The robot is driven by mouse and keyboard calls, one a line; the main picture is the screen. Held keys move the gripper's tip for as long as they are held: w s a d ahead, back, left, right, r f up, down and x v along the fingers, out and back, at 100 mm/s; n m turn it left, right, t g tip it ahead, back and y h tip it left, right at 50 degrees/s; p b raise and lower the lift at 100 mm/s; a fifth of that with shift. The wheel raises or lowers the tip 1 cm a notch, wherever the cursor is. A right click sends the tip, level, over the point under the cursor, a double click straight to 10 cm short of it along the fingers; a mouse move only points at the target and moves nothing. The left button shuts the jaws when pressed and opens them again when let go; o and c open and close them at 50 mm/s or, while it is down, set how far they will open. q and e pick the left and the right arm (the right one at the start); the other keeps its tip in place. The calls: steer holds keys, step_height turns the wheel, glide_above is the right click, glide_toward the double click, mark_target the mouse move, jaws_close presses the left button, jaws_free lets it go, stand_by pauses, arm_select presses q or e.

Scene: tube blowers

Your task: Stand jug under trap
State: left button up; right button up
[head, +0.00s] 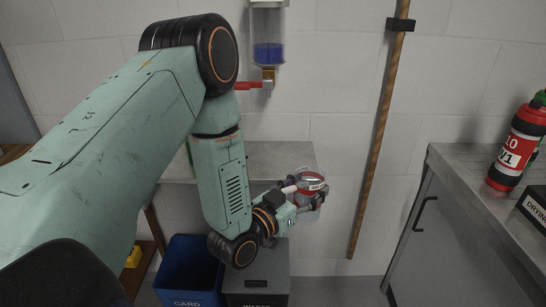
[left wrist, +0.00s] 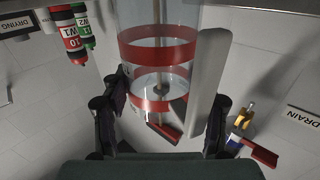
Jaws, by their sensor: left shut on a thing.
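A clear jug with red bands (head: 311,175) is held in my left gripper (head: 303,201), in front of the shelf's right end in the head view. In the left wrist view the clear jug (left wrist: 160,65) fills the space between the fingers (left wrist: 165,125), and its pale grey handle stands on the right. The trap (head: 268,30) is a clear vessel on the wall holding blue liquid, with a brass valve and red lever below it. The jug is below and right of it in the head view, apart from it. My right gripper is not in view.
A grey shelf (head: 270,155) runs below the trap. A blue card bin (head: 188,275) and a grey waste bin (head: 258,275) stand beneath. A wooden pole (head: 380,130) leans on the wall. A red bottle (head: 515,150) stands on the right cabinet (head: 470,190). A DRAIN label (left wrist: 302,118) shows.

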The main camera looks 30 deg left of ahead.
arm_select(q)
steer(key=s+a+r+n+g+y, duration=0.25)
steer(key=a+r+n+y, duration=0.5)
steer(key=a+y, duration=0.4)
steer(key=shift+n+y, duration=0.35)
steer(key=shift+y, duration=0.3)
steer(key=w+a+f, duration=0.1)
steer(key=w+a, duration=0.1)
steer(key=w, duration=0.3)
steer(key=w+a+f, duration=0.1)
steer(key=w+a, duration=0.1)
steer(key=w, duration=0.3)
steer(key=w+a+f, duration=0.1)
steer(key=w+a, duration=0.2)
steer(key=w, duration=0.2)
steer(key=shift+w+f, duration=0.1)
steer(key=shift+f, duration=0.1)
steer(key=shift+w+f, duration=0.15)
steer(key=shift+f, duration=0.1)
steer(key=o, duration=1.1)
steer(key=shift+b, duration=0.3)
steer(key=shift+o, duration=0.9)
steer(key=shift+f, duration=0.15)
